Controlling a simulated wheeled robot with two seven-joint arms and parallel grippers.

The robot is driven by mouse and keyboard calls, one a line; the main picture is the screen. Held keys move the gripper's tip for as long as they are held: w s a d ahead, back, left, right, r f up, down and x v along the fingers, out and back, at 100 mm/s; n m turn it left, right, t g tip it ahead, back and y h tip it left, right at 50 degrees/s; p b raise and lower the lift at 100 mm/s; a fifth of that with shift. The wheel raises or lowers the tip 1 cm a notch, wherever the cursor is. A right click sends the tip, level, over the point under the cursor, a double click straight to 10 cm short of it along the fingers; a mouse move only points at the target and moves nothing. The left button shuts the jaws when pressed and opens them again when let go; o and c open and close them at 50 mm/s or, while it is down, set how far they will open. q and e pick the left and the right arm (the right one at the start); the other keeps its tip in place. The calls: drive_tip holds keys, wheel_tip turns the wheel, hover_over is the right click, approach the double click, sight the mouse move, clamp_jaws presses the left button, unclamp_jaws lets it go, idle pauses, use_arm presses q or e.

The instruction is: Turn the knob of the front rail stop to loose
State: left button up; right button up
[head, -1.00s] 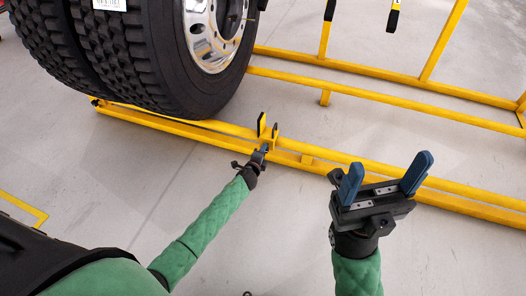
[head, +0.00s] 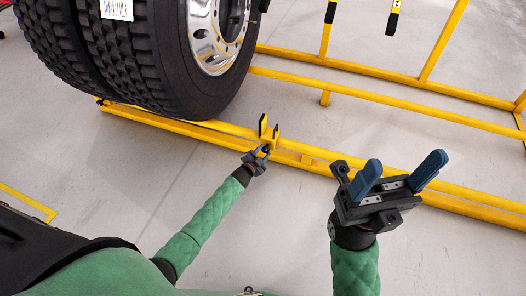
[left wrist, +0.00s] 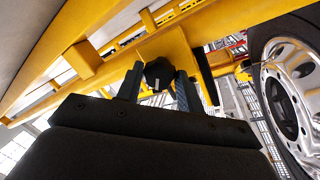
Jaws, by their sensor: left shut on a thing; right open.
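The front rail stop (head: 275,134) is a yellow bracket with dark-edged upright plates on the near yellow rail. My left gripper (head: 264,152) is at the near side of this stop, low over the floor. In the left wrist view, the stop's black knob (left wrist: 158,73) sits between the two fingers of my left gripper (left wrist: 158,88), which are shut on it. In the head view the knob is hidden by the gripper. My right gripper (head: 400,174) is open and empty, raised in front of the rail on the right.
A large twin-tyre wheel (head: 160,60) with a silver rim stands on the rails left of the stop. The yellow rail frame (head: 340,165) runs across to the right, with uprights behind. The grey floor in front is clear.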

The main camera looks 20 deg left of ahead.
use_arm(q)
drive_tip(key=shift+n, duration=1.1)
drive_tip(key=shift+f+n+t+h+p, duration=0.15)
drive_tip(key=shift+n+t+h+p, duration=0.25)
drive_tip(key=shift+n, duration=0.7)
drive_tip(key=o, duration=1)
